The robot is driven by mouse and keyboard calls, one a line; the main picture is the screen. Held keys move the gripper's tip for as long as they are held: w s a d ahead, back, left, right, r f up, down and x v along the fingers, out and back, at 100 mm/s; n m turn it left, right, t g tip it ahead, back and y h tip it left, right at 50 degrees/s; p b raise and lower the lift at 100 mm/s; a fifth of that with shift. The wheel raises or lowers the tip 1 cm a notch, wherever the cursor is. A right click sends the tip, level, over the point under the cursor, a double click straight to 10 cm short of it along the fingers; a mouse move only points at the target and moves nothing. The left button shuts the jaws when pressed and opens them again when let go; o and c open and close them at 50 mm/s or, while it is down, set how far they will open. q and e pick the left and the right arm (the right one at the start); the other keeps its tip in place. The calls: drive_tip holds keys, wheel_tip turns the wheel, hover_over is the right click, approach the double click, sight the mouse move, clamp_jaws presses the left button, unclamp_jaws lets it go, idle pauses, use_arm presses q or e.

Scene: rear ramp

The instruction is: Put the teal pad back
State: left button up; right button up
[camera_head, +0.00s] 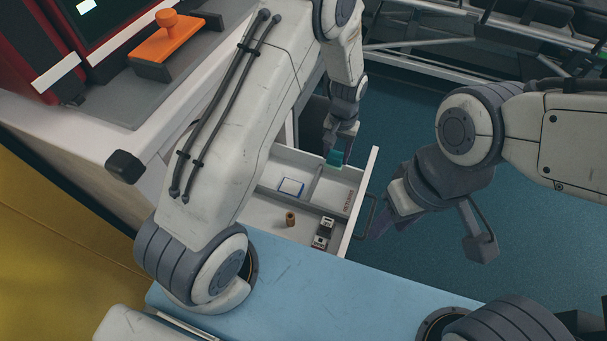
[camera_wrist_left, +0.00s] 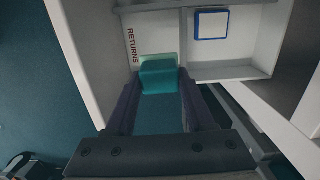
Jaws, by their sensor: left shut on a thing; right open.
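My left gripper (camera_head: 336,150) is shut on the teal pad (camera_head: 334,159). In the left wrist view the pad (camera_wrist_left: 158,77) sits between the fingertips (camera_wrist_left: 159,82). It is held over the drawer compartment marked RETURNS (camera_wrist_left: 150,24), near that compartment's wall; its exact height above the floor is hard to tell. The white drawer (camera_head: 359,210) is pulled out. My right gripper (camera_head: 382,222) is open and empty, outside the drawer near its handle (camera_head: 370,210); its fingertips are dark and partly hard to make out.
A blue-edged white pad (camera_head: 291,187) lies in the neighbouring compartment. A brown cylinder (camera_head: 291,219) and small black-and-white items (camera_head: 323,232) lie in the near compartments. An orange stamp-like object (camera_head: 167,38) is on the counter. A blue surface (camera_head: 330,290) lies in front.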

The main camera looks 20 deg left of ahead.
sight(335, 164)
use_arm(q)
drive_tip(key=f+b, duration=0.2)
drive_tip(key=f, duration=0.1)
drive_tip(key=shift+w+d+f+b, duration=0.15)
drive_tip(key=shift+w+f+b, duration=0.05)
drive_tip(key=shift+b, duration=0.15)
drive_tip(key=shift+f+t+b, duration=0.4)
drive_tip(key=shift+f+b, duration=0.55)
drive_tip(key=w+a+f+b, duration=0.1)
drive_tip(key=a+f, duration=0.1)
drive_tip(key=a, duration=0.1)
drive_tip(key=w+a+f+b, duration=0.1)
drive_tip(key=a+f, duration=0.1)
drive_tip(key=a, duration=0.2)
drive_tip(key=a+f+b, duration=0.2)
drive_tip(key=a+f, duration=0.1)
drive_tip(key=a, duration=0.1)
drive_tip(key=shift+w+a, duration=0.2)
drive_tip(key=shift+w, duration=0.2)
wheel_tip(335, 164, down, 4)
drive_tip(key=shift+b, duration=1.1)
drive_tip(key=shift+r, duration=0.1)
drive_tip(key=o, duration=1.2)
